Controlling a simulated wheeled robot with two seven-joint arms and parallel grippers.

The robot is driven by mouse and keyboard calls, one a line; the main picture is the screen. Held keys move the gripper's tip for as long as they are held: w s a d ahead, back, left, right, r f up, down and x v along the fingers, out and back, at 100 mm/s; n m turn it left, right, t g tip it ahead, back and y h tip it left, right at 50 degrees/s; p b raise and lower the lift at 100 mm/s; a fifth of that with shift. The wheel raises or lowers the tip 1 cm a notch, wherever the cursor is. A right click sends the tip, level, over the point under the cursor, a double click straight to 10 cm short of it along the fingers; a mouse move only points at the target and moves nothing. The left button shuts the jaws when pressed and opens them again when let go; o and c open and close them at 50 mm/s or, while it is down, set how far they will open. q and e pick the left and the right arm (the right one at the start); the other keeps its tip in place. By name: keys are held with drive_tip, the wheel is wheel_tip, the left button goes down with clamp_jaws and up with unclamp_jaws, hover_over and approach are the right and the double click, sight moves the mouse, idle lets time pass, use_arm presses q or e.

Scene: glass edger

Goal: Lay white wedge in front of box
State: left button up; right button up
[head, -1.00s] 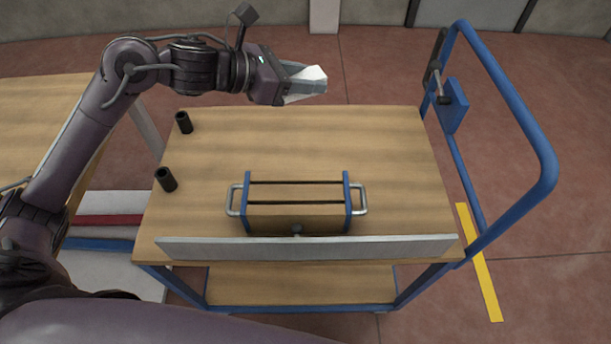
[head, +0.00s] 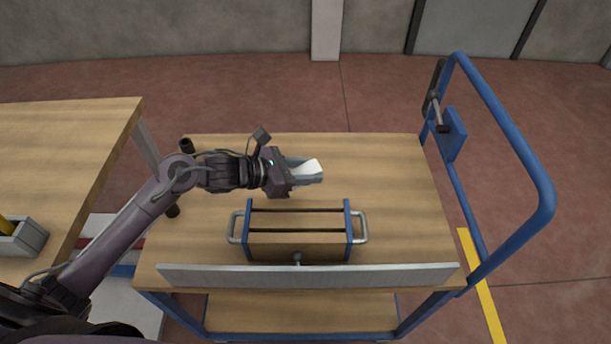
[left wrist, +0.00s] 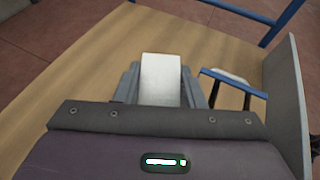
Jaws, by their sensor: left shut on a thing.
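My left gripper (head: 303,172) is shut on the white wedge (head: 312,168). In the head view it holds the wedge over the cart's wooden top, beyond the box (head: 297,245). The left wrist view shows the white wedge (left wrist: 160,80) between the grey fingers, with bare wood past it. I cannot tell whether the wedge touches the top. The box is wooden with blue end plates, dark slots and a metal handle at each end. My right gripper is not in view.
A long pale grey panel (head: 390,276) stands along the cart's near edge. Two black cylinders (head: 186,145) are at the cart's left, partly behind my arm. A blue rail (head: 500,120) borders the right. The back right of the cart top (head: 385,170) is clear.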

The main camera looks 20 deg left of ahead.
use_arm(q)
wheel_tip(320, 180, down, 3)
drive_tip(key=shift+r, duration=0.2)
drive_tip(key=shift+f, duration=0.2)
drive_tip(key=o, duration=1)
